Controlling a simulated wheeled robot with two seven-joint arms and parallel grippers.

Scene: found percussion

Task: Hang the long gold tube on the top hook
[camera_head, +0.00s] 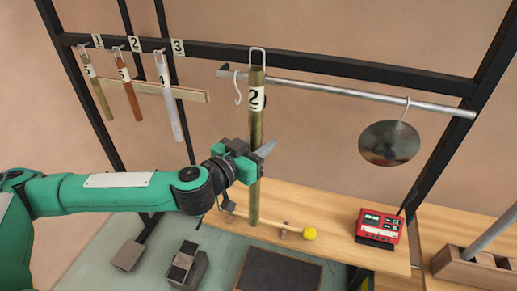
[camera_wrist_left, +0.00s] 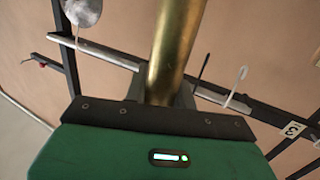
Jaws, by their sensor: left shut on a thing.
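My left gripper (camera_head: 250,162) is shut on the long gold tube (camera_head: 255,125), which hangs upright with a wire loop at its top and a "2" label near its upper end. The tube also fills the middle of the left wrist view (camera_wrist_left: 176,45). An empty white hook (camera_head: 238,88) hangs on the silver bar (camera_head: 310,88), just left of the tube's upper part. The tube's loop is above the bar's level in the picture and apart from the hook. A white hook shows right of the tube in the left wrist view (camera_wrist_left: 237,86). My right gripper is not in view.
Three shorter tubes (camera_head: 128,88) hang at the left by a wooden strip (camera_head: 190,95). A round metal disc (camera_head: 390,143) hangs on the bar's right. Below are a wooden table (camera_head: 330,215), a yellow-headed mallet (camera_head: 309,234) and a red device (camera_head: 378,224).

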